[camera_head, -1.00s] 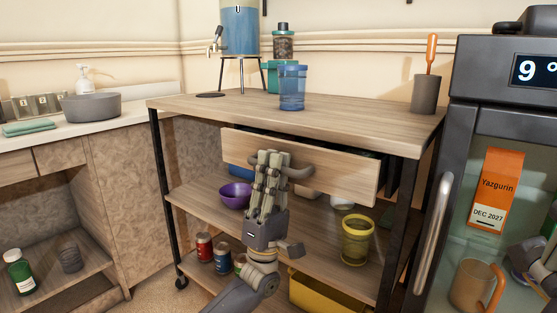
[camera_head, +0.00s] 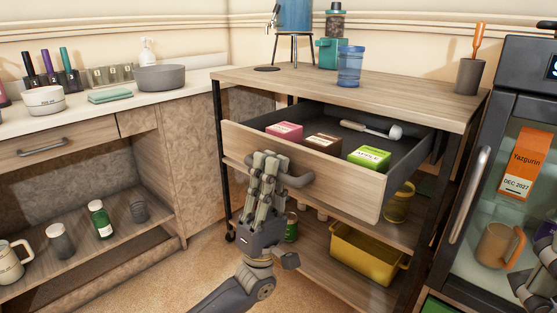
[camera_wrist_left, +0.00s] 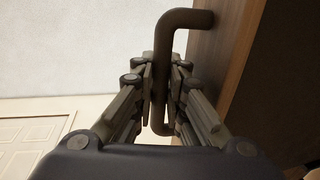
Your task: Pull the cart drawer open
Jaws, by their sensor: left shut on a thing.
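The cart drawer (camera_head: 345,181) is pulled well out of the wooden cart (camera_head: 425,92), and its inside shows from above. My left gripper (camera_head: 267,163) is shut on the drawer's handle (camera_head: 297,181) at the drawer front. In the left wrist view, the fingers (camera_wrist_left: 161,88) close on both sides of the handle bar (camera_wrist_left: 181,20). In the drawer lie a pink box (camera_head: 285,131), a brown box (camera_head: 322,143), a green box (camera_head: 369,158) and a white-headed tool (camera_head: 372,129). My right gripper shows only partly at the right edge; its fingertips are unclear.
A blue cup (camera_head: 350,68) and a grey holder (camera_head: 469,77) stand on the cart top. A yellow bin (camera_head: 366,254) sits on the lower shelf. A glass-door fridge (camera_head: 515,150) stands close at right. Open floor lies in front of the cart.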

